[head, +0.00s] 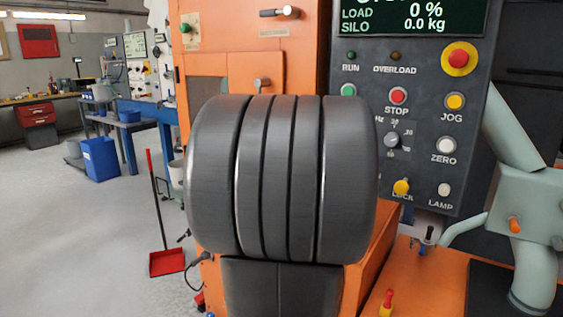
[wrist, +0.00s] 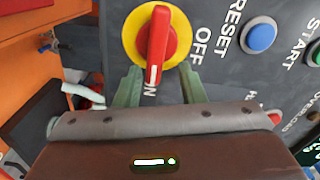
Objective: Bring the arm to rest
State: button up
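My gripper (wrist: 161,82) shows in the wrist view, with two grey-green fingers spread apart and nothing held between them. A red rotary switch handle (wrist: 157,42) on a yellow disc (wrist: 131,38) lies just beyond the fingertips. The lower end of the handle is between the finger lines, with a gap on both sides. It points toward a partly hidden label ending in N; OFF is at its right. In the head view my dark grey arm (head: 265,180) fills the middle, folded close to the camera. My gripper is hidden there.
The grey control panel (head: 420,120) has several buttons, a red stop on yellow (head: 458,57), and a display reading LOAD 0 % and SILO 0.0 kg. An orange cabinet (head: 230,70) stands behind my arm. Pale pipework (head: 530,220) is at right. Floor at left is open, with a red dustpan (head: 167,262).

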jog(key=shift+w+a+r+n+p, duration=0.15)
jog(key=shift+n+p, duration=0.25)
jog(key=shift+n, duration=0.4)
